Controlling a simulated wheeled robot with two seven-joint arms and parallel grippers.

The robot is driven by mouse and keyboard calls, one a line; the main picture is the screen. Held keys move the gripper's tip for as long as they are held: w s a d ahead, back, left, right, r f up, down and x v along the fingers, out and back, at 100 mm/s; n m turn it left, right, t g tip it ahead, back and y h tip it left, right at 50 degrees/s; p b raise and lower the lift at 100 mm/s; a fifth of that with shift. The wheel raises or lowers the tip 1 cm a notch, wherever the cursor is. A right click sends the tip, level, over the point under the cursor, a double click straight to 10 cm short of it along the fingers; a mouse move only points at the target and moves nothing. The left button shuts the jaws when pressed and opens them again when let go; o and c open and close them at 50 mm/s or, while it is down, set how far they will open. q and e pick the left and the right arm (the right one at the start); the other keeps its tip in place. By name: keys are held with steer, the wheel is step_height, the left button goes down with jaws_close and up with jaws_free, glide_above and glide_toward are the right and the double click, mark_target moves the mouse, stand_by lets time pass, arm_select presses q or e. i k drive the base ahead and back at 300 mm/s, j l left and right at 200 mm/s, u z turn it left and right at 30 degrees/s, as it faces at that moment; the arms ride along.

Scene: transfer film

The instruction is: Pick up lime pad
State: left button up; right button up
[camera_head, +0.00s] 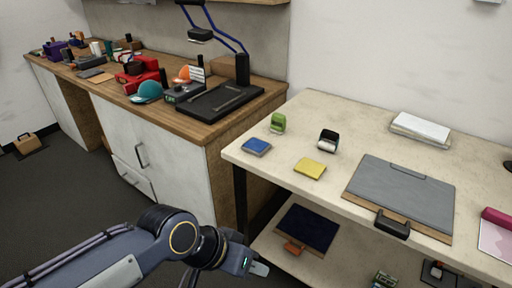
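A flat yellow pad (310,168) lies on the pale table (290,111) near its front left part. A small lime-green item (278,123) stands further back on the same table; its exact kind is too small to tell. My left gripper (250,266) is at the bottom of the view, in front of the table and below the level of its top, well apart from both. Its fingers are seen from the side and partly hidden, so their opening is unclear. My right gripper is out of view.
A blue pad (256,147) and a black-and-white item (328,141) lie near the yellow pad. A grey clipboard (404,190) and white papers (420,127) are to the right. A lower shelf holds a dark pad (307,228). A cluttered wooden counter (215,130) stands left.

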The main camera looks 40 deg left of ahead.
mark_target(277, 127)
steer(key=i+j+z, duration=0.2)
steer(key=i+j, duration=0.85)
